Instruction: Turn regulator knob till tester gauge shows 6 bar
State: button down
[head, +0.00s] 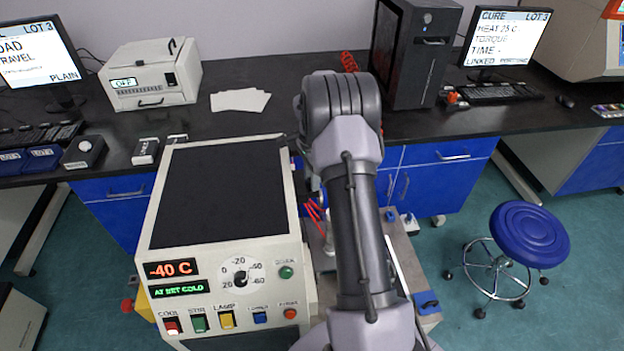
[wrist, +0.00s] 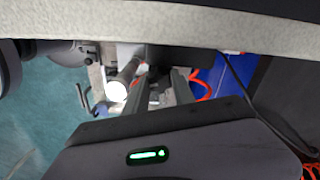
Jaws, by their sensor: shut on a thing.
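My gripper (wrist: 158,78) shows in the wrist view, with two dark fingers reaching away from its body. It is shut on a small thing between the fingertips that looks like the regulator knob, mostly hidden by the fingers. A dark cylinder with a bright white round end (wrist: 116,91) is just left of the fingers; I cannot tell whether it is the gauge, and no needle or number is readable. In the head view my arm hides the gripper and the knob. No tester gauge reading shows in either view.
A cream cold tester (head: 222,160) with a black top and a front dial stands left of my arm; its display reads -40 C. A red hose (wrist: 205,84) runs right of the fingers. A pale overhanging edge (wrist: 200,28) lies close above. A blue stool (head: 530,232) stands right.

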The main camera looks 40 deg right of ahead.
jog(key=shift+m, duration=1.5)
jog(key=shift+b, duration=0.3)
jog(key=c, duration=1.1)
grip_release()
jog(key=shift+o, duration=0.2)
notch_tip(320, 180, up, 18)
jog(key=p, duration=0.6)
jog(key=shift+f, duration=0.25)
